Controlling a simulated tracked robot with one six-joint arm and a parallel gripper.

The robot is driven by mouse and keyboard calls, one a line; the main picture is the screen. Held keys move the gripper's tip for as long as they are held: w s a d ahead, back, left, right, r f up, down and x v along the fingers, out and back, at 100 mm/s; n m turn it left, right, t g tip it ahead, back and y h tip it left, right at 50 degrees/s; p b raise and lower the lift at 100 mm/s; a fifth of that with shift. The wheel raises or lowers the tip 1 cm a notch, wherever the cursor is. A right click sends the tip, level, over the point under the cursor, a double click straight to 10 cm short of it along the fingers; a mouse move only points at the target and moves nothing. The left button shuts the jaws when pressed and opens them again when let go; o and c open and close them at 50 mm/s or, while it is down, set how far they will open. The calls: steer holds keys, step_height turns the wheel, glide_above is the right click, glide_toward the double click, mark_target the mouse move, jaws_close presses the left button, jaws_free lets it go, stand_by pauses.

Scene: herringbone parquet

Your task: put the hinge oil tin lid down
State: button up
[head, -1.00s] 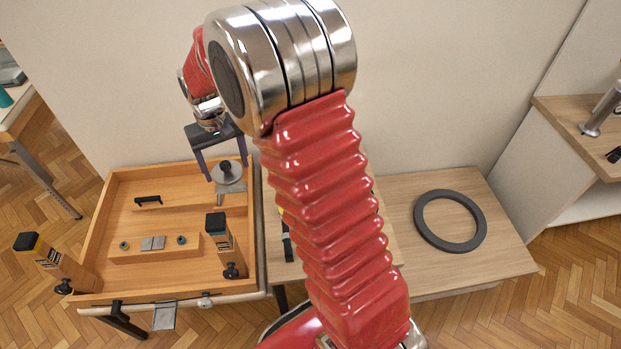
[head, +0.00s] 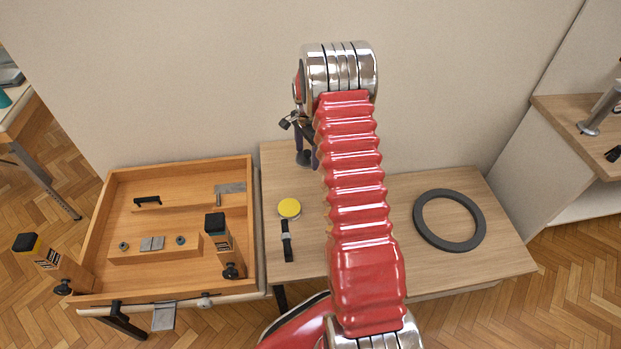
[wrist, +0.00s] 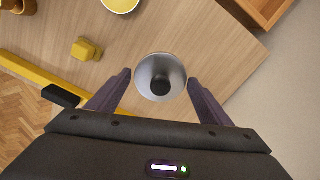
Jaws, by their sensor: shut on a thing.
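The hinge oil tin lid, a round grey disc with a dark knob at its centre (wrist: 173,68), shows in the wrist view between the fingertips of my gripper (wrist: 160,80). My gripper is shut on it, with a finger at each side of its rim. In the head view my gripper (head: 304,150) is at the back of the wooden table (head: 390,185), near the wall, mostly hidden behind my red arm. Whether the lid touches the tabletop cannot be told. A round yellow thing (head: 289,208) with a pale rim stands on the table in front of my gripper.
A black strap-like item (head: 286,242) lies in front of the yellow thing. A grey ring (head: 450,220) lies on the right. A wooden tray (head: 180,167) with blocks and hardware stands left. The wrist view shows a yellow bar (wrist: 25,70) and a small yellow piece (wrist: 86,49).

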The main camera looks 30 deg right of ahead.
steer(key=shift+d+f, duration=0.1)
steer(key=shift+d, duration=0.1)
glide_above(308, 179)
steer(key=shift+f, duration=3.1)
steer(key=shift+f, duration=1.9)
steer(key=o, duration=1)
